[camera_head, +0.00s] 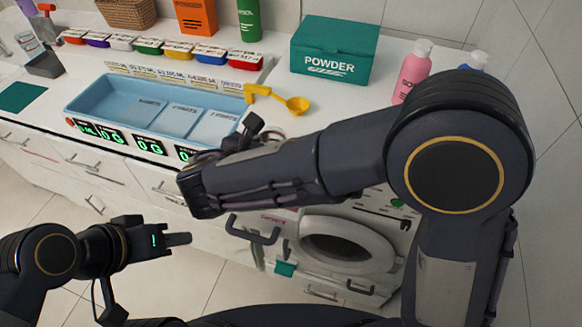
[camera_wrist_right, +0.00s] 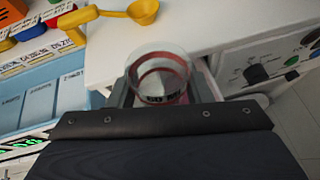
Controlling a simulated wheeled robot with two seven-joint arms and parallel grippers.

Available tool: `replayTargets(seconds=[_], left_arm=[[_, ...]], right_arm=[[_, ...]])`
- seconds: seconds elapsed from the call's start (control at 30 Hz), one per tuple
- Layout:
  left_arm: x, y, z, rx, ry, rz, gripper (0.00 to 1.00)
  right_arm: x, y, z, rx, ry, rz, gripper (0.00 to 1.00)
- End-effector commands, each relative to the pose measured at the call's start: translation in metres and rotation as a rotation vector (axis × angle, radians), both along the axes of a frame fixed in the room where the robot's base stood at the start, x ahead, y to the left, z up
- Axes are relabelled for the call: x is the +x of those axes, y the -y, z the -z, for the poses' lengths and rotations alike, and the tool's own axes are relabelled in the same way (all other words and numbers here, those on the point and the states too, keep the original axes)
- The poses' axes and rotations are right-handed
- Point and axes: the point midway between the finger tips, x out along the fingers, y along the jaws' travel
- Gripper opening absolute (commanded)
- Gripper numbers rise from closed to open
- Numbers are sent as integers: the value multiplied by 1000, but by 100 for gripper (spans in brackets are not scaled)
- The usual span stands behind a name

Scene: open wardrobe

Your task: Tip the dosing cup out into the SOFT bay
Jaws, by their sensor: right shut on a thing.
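In the right wrist view my right gripper (camera_wrist_right: 158,92) is shut on the dosing cup (camera_wrist_right: 160,62), a clear round cup with reddish contents. Its open rim shows between the fingers. In the head view my right arm hides most of the gripper and cup, near the right end of the blue tray (camera_head: 75,107). The tray has several bays with pale panels. I cannot read which bay is SOFT. My left gripper (camera_head: 186,239) is low at the left, away from the tray, and looks empty. Its finger gap cannot be made out.
A yellow scoop (camera_head: 285,102) lies right of the tray. A green POWDER box (camera_head: 333,50), a pink bottle (camera_head: 412,72) and a row of coloured-lid containers (camera_head: 163,48) stand behind. A washer door (camera_head: 350,245) is below. The counter before the POWDER box is partly clear.

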Motion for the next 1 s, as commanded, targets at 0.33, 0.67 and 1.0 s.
replayTargets(seconds=[0.33,0.67,1.0], left_arm=[[0,0,-17,0,0,0,36],[0,0,-31,0,0,0,36],[0,0,-43,0,0,0,36]], right_arm=[[5,5,2,-101,-32,1,20],[4,5,-13,-99,-32,1,20],[4,5,-28,-99,-32,1,20]])
